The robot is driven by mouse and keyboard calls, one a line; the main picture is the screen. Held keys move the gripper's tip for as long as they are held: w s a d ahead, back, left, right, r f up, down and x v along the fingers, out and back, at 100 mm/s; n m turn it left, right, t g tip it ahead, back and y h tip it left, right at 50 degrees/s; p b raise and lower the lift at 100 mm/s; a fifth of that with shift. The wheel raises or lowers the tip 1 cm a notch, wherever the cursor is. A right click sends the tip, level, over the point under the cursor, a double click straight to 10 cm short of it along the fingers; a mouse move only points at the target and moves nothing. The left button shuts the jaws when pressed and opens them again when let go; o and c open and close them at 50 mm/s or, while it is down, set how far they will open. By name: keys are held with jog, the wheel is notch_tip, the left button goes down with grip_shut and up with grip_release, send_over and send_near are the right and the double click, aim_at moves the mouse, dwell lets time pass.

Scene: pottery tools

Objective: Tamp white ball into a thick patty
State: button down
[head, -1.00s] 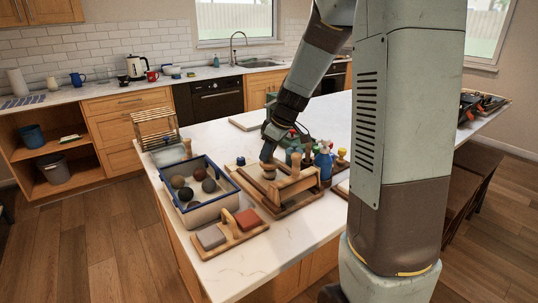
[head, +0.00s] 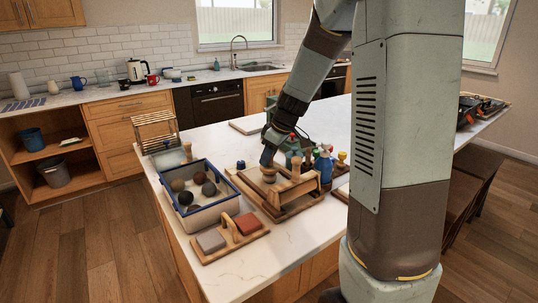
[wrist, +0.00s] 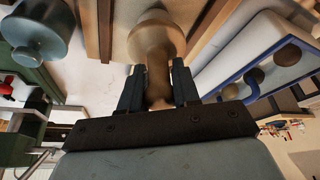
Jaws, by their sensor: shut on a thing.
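My gripper (head: 267,160) is shut on the handle of a wooden tamper (head: 268,175). In the wrist view my fingers (wrist: 158,90) close on both sides of the tamper's narrow neck (wrist: 157,62), and its wide round head (wrist: 155,35) points away from me. The tamper is over the wooden board (head: 290,209) with a raised wooden bar. I cannot tell whether its head touches anything. No white ball is clearly visible; the place under the tamper is hidden.
A blue-rimmed bin (head: 193,221) with several dark and brown balls stands to the left. A wooden tray (head: 228,251) with a grey and a red block is in front. Spray bottles (head: 322,166) and stamps (head: 341,158) stand close on the right.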

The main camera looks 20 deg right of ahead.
jog(key=shift+f, duration=0.65)
dwell(0.3)
jog(key=shift+r, duration=0.1)
jog(key=shift+r, duration=0.85)
jog(key=shift+r, duration=2.5)
